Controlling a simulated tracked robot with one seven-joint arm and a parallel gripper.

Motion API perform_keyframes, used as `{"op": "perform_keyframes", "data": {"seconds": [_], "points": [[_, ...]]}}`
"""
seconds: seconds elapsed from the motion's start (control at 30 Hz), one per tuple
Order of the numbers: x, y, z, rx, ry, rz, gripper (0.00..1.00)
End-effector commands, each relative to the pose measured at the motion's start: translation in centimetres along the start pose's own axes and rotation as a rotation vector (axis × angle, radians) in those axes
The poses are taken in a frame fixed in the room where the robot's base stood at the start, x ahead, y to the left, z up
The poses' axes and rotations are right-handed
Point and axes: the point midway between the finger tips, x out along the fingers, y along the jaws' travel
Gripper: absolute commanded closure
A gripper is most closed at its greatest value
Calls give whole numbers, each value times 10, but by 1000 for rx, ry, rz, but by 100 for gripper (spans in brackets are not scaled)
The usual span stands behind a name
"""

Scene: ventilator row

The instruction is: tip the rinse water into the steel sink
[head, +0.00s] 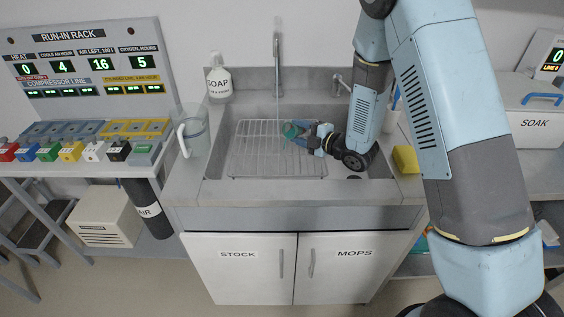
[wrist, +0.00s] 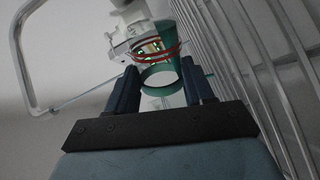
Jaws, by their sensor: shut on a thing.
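My gripper (head: 306,135) is low inside the steel sink (head: 215,172), over the wire rack (head: 262,160). It is shut on a small teal cup-like thing (head: 290,130). In the wrist view the teal thing (wrist: 181,50) sits between the two dark fingers (wrist: 160,88), with red bands around it and a round opening or ring facing the camera. It looks tilted; whether water is in it I cannot tell. The tap (head: 277,62) stands behind the sink, and a faint thin vertical line below it may be water.
A clear jug (head: 194,132) stands on the sink's left ledge and a soap bottle (head: 219,82) behind it. A yellow sponge (head: 405,159) lies on the right ledge. A SOAK box (head: 535,125) is further right. The rack's wires (wrist: 270,70) run close beside my gripper.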

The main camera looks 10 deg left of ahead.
Motion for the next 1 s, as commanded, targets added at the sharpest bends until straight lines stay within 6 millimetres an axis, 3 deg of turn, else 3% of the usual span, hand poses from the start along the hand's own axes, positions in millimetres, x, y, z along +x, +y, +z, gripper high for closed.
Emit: {"op": "perform_keyframes", "data": {"seconds": [1.0], "points": [[0,-1,-8,-88,-12,1,82]]}}
